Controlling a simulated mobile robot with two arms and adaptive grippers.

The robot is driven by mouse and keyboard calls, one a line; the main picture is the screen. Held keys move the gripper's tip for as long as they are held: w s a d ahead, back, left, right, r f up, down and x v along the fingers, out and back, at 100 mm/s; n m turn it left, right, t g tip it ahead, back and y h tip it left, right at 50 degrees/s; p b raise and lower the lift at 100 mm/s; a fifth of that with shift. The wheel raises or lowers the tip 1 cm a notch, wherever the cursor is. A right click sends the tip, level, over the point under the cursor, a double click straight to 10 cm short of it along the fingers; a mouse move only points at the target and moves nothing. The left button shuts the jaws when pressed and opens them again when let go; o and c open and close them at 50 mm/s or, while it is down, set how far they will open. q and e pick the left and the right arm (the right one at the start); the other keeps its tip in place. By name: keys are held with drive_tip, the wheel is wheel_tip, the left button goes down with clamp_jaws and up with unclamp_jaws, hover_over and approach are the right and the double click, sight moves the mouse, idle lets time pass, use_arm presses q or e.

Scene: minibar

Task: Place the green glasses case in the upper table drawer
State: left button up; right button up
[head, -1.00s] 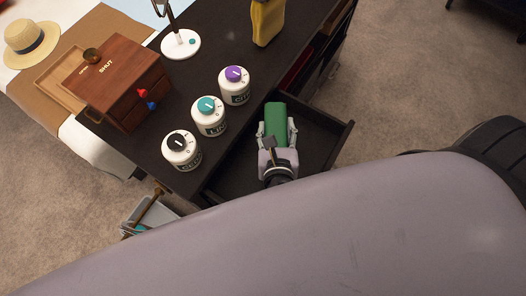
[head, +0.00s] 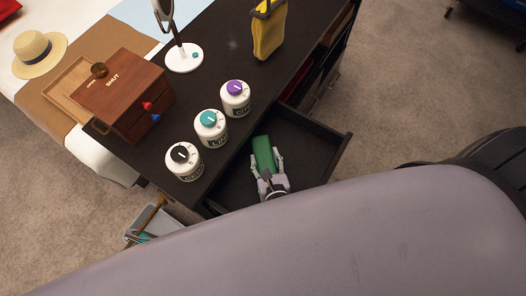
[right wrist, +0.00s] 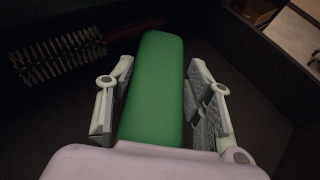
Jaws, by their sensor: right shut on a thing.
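The green glasses case (head: 264,154) is between the fingers of my right gripper (head: 267,166), which is shut on it. Gripper and case are inside the outline of the open dark drawer (head: 317,163). In the right wrist view the case (right wrist: 154,84) lies lengthwise between the two fingers (right wrist: 158,98), with dark drawer walls around. I cannot tell whether the case touches the drawer floor. My left gripper is not in view.
A dark brush (right wrist: 58,56) lies in the drawer at upper left in the wrist view. On the tabletop stand several white canisters (head: 210,129), a wooden box (head: 127,95), a mirror stand (head: 184,58) and a yellow bag (head: 268,32). The drawer's right side is free.

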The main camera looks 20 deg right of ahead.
sight(263, 154)
drive_tip(key=x, duration=0.3)
drive_tip(key=shift+f, duration=0.35)
drive_tip(key=shift+w+f, duration=0.3)
drive_tip(key=shift+f, duration=0.05)
drive_tip(key=shift+s, duration=0.1)
drive_tip(key=shift+f, duration=0.2)
drive_tip(key=o, duration=1.2)
drive_tip(key=shift+r, duration=0.1)
